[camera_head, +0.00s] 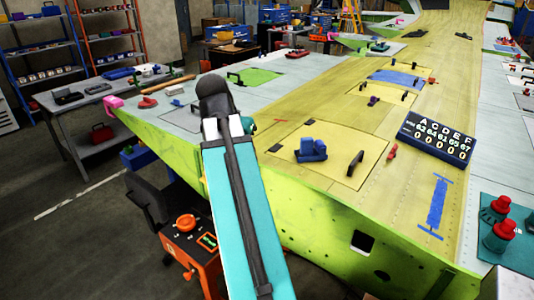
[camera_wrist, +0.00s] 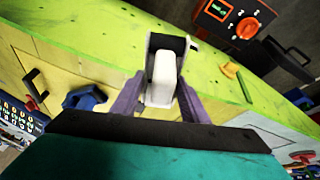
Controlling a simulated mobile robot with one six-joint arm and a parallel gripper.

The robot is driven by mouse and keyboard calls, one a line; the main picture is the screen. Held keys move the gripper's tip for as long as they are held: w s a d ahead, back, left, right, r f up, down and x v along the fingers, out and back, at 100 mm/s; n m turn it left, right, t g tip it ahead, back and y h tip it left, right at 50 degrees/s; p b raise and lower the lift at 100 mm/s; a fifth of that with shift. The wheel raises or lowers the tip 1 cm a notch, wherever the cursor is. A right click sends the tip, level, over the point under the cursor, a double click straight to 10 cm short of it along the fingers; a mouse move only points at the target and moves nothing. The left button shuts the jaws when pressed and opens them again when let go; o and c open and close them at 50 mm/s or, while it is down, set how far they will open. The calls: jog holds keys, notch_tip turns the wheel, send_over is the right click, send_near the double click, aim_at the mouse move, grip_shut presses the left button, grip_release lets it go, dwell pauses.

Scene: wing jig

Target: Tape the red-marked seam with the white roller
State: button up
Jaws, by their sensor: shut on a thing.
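In the wrist view my gripper (camera_wrist: 160,98) is shut on a white block-like piece with a grey bracket, which looks like the white roller (camera_wrist: 163,76). The roller's underside and its exact contact are hidden. In the head view my teal arm reaches up over the near left edge of the wing, and the fingers and roller are hidden behind it. The wing skin (camera_head: 330,225) is yellow-green. A blue-marked strip (camera_head: 437,205) lies on its right part. I cannot make out a red-marked seam for certain; small red pieces (camera_head: 392,152) lie on the skin.
A blue tool (camera_head: 311,150) sits on a yellow panel. A dark number board (camera_head: 437,138) and red-topped green pots (camera_head: 500,235) stand to the right. An orange machine (camera_head: 190,245) stands below the wing edge. A grey bench (camera_head: 105,105) is at left. Floor at far left is clear.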

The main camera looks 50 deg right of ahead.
jog(key=w+a+f+n+t+y, duration=0.1)
jog(key=w+a+f+n, duration=0.2)
jog(key=w+a+n, duration=0.2)
jog(key=w+a+f+n+t+y+b, duration=0.1)
jog(key=w+a+f+n, duration=0.2)
jog(key=w+a, duration=0.9)
jog(key=w+a+f+n+t+y+b, duration=0.1)
jog(key=w+a+f+n, duration=0.3)
jog(key=a, duration=1.7)
jog(key=w+n+t, duration=0.1)
jog(key=w+n, duration=0.1)
jog(key=w, duration=0.2)
jog(key=shift+w+a+n, duration=0.25)
jog(key=shift+w+n, duration=0.05)
jog(key=shift+w+r, duration=0.1)
